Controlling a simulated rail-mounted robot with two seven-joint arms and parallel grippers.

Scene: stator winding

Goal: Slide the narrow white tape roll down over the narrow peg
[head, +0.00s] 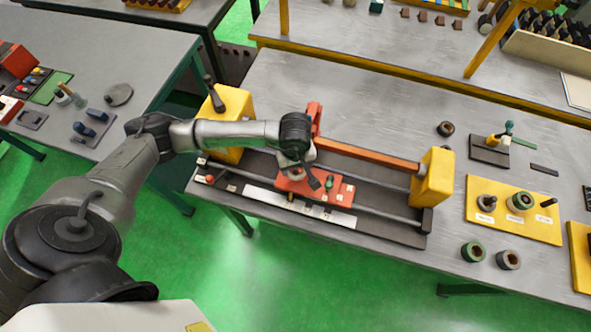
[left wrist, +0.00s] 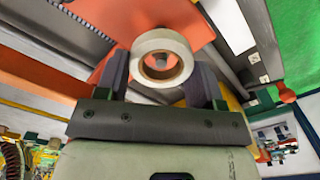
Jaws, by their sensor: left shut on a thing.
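The white tape roll (left wrist: 162,38) is between the two fingers of my left gripper (left wrist: 163,85) in the left wrist view, held by its outer sides. A small grey round shape, which looks like a peg end (left wrist: 161,61), shows through the roll's hole. I cannot tell whether the roll is around it or above it. Behind is the orange-red carriage plate (left wrist: 112,22), which also shows in the head view (head: 340,196). In the head view my left gripper (head: 297,172) is low over the plate's left part, and the arm mostly hides the roll. My right gripper is out of view.
A small dark green part (head: 329,183) stands on the plate, right of the gripper. Yellow end blocks (head: 432,178) and an orange bar (head: 370,156) bound the rig. A yellow board (head: 515,228) with rolls and pegs lies at right, with loose rolls (head: 508,260) before it.

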